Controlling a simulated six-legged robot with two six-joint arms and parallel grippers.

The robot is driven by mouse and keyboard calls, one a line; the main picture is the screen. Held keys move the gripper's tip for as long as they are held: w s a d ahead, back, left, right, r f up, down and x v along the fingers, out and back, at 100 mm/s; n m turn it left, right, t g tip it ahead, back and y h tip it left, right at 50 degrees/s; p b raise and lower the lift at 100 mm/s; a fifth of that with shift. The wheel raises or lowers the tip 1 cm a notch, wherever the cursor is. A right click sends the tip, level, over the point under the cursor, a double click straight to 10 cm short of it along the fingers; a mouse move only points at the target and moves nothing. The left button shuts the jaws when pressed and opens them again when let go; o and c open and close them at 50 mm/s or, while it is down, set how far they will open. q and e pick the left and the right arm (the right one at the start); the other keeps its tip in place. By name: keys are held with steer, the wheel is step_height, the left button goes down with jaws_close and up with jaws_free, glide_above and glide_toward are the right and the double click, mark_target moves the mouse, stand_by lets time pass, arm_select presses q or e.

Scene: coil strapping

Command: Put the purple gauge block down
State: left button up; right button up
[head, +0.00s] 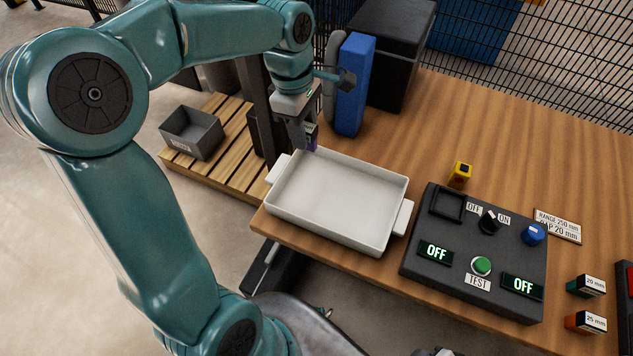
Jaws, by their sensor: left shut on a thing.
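The purple gauge block (313,139) shows only as a small strip in the jaws of my left gripper (306,140). The gripper is shut on it and points down at the back edge of the white tray (340,198). Most of the block is hidden by the fingers, and I cannot tell how high it is above the table. The tray looks empty. My right gripper is not in view.
A dark control panel (420,272) with a square recess stands right of the tray. A yellow block (459,174) stands behind it; green (586,286) and orange (585,322) blocks lie right. A blue upright block (355,85) stands close behind my gripper. The wooden table (480,120) is clear behind the panel.

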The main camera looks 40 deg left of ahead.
arm_select(q)
step_height(320, 180, down, 15)
steer(key=shift+w+f+b, duration=0.15)
steer(key=shift+f+b, duration=0.05)
steer(key=shift+b, duration=0.4)
steer(key=shift+f, duration=0.15)
steer(key=o, duration=1)
steer(key=shift+o, duration=0.2)
